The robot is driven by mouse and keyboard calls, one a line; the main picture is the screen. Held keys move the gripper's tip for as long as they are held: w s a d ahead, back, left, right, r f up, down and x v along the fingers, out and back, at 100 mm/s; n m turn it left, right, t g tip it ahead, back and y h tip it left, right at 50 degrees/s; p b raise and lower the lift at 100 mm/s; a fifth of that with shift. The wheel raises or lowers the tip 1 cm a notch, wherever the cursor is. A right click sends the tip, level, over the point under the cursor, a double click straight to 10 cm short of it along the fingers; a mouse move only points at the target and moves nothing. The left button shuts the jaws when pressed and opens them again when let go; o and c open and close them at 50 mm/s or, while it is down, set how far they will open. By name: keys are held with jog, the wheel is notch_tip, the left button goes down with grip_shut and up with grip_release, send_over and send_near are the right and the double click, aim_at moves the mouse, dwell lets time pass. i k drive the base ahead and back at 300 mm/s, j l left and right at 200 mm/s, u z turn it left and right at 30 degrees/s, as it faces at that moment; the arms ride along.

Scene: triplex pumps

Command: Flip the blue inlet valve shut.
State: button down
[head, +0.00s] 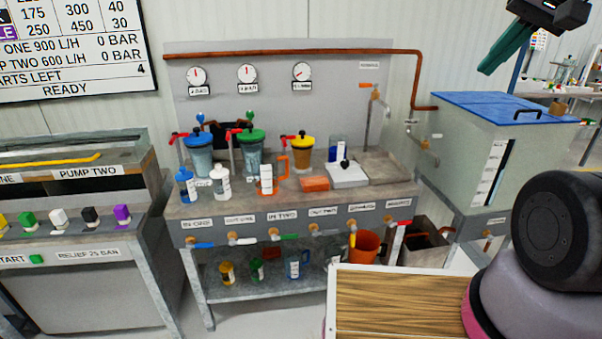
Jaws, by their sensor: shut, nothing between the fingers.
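The blue inlet valve (204,245) is on the front rail of the pump bench, at its left end, under a label that seems to read IN ONE. Its blue handle lies about level, pointing right from a brass body. My gripper (486,69) is at the top right of the head view, with teal fingers pointing down and left. The fingers are together and hold nothing. It is high up and far to the right of the blue valve, touching nothing.
More valves with white, green (290,237), yellow (352,240) and red handles line the same rail. Bottles and lidded cups stand on the bench top (385,168). A blue-lidded tank (510,105) stands right, a pump console (85,240) left. A wooden surface (395,305) is in front.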

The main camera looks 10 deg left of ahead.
aim_at(204, 245)
jog(key=i+j+u, duration=0.1)
jog(key=j+u, duration=0.25)
jog(key=i+j+u, duration=0.1)
jog(key=j+u, duration=0.3)
jog(key=i+j+u, duration=0.2)
jog(key=u, duration=0.15)
jog(key=j, duration=0.1)
